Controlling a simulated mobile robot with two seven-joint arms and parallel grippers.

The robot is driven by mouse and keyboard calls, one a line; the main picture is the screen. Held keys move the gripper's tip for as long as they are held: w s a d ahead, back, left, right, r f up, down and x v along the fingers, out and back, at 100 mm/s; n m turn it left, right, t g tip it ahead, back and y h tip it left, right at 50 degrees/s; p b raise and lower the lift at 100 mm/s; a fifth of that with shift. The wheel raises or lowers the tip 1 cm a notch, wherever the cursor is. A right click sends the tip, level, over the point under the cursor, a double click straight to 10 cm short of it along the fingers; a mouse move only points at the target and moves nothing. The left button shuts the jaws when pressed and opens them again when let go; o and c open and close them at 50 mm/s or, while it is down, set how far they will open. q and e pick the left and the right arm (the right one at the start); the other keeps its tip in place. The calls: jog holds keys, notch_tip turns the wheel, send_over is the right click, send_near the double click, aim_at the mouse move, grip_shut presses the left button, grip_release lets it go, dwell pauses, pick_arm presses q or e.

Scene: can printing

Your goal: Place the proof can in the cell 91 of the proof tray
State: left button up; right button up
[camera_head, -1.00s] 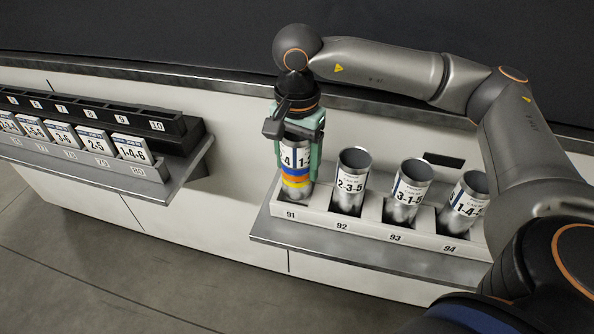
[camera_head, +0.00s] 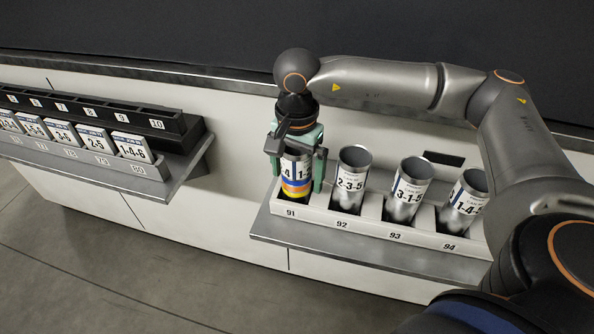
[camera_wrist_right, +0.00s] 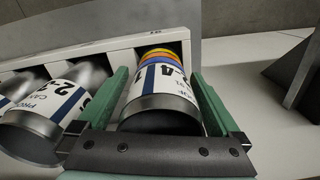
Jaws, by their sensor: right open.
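The proof can (camera_head: 296,176), with a white number label and yellow, orange and blue bands, stands in cell 91 of the proof tray (camera_head: 367,230). In the right wrist view the can (camera_wrist_right: 160,95) lies between the two green fingers, its open rim towards the camera. My right gripper (camera_head: 297,180) is open around the can, one finger on each side. Its palm is just above the can's rim. The can's foot is hidden inside the cell. My left gripper is not in view.
Silver cans stand in cells 92 (camera_head: 350,180), 93 (camera_head: 408,190) and 94 (camera_head: 466,205), close to the right of my gripper. A metal shelf (camera_head: 340,250) carries the tray. At left is a black rack (camera_head: 95,115) with numbered cards (camera_head: 130,146).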

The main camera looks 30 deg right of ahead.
notch_tip(320, 180, up, 12)
jog(key=shift+r, duration=0.2)
dwell(0.4)
jog(key=shift+a+f, duration=0.1)
